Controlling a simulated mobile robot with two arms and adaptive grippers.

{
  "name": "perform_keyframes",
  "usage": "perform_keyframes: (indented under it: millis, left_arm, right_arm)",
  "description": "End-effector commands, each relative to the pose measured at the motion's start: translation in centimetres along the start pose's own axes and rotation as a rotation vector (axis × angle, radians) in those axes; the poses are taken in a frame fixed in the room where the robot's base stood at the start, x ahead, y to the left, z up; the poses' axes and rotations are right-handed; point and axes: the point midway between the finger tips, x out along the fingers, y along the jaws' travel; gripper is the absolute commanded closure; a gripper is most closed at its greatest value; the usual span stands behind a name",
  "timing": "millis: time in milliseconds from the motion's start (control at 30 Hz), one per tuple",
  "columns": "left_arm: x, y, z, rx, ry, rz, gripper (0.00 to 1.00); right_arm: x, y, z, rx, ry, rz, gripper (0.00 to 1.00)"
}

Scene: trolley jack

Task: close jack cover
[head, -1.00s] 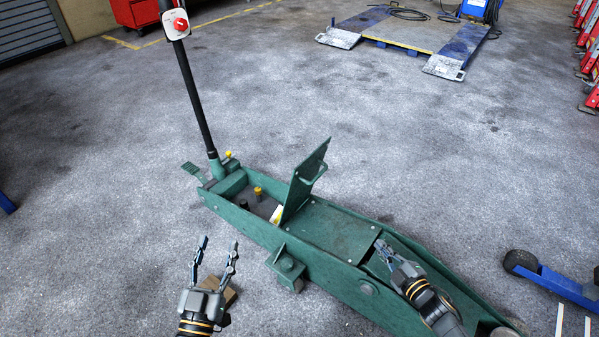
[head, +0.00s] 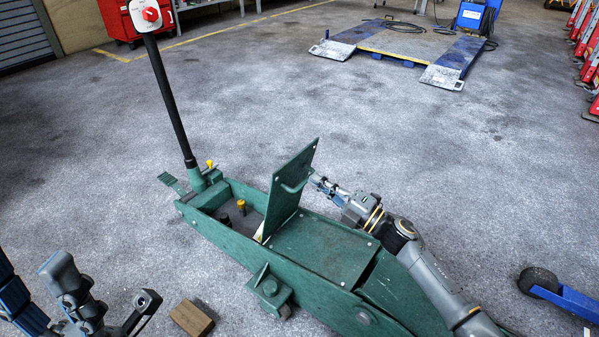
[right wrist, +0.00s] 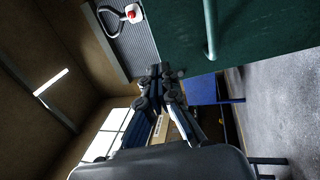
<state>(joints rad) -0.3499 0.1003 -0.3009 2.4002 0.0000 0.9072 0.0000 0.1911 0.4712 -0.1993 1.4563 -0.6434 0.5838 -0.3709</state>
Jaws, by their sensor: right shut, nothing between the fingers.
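The green jack cover (head: 288,190) stands raised, tilted up from the body of the green trolley jack (head: 320,248). A bar handle (head: 295,186) is on its right face. The compartment beside the cover is open. My right gripper (head: 316,180) is shut and empty, close to the cover's right face near the handle; contact cannot be told. In the right wrist view its fingertips (right wrist: 160,74) meet beside the green cover (right wrist: 265,28) and its handle (right wrist: 210,30). Parts of my left arm show at the lower left, but its finger opening is unclear.
A black jack lever (head: 170,100) rises at the left end of the jack. A brown block (head: 192,318) lies on the floor in front. A blue wheeled frame (head: 560,293) is at the right. A blue lift platform (head: 400,42) stands behind across clear floor.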

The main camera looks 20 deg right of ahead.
Motion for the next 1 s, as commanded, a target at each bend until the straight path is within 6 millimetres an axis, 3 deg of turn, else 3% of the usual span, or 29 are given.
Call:
perform_keyframes:
  millis: [200, 400, 1000]
  left_arm:
    - [-1.2, 0.0, 0.4, 0.0, -0.005, 0.0, 0.49]
    - [-1.6, 0.0, 0.5, 0.001, -0.007, 0.0, 0.49]
    - [-1.4, 0.0, 0.5, 0.0, -0.008, 0.0, 0.49]
  right_arm:
    - [4.1, -0.2, 0.1, -0.001, 0.0, 0.002, 1.0]
    - [6.0, -0.1, 0.1, 0.001, -0.001, 0.0, 1.0]
    - [6.4, 0.0, 0.0, 0.001, -0.001, -0.006, 1.0]
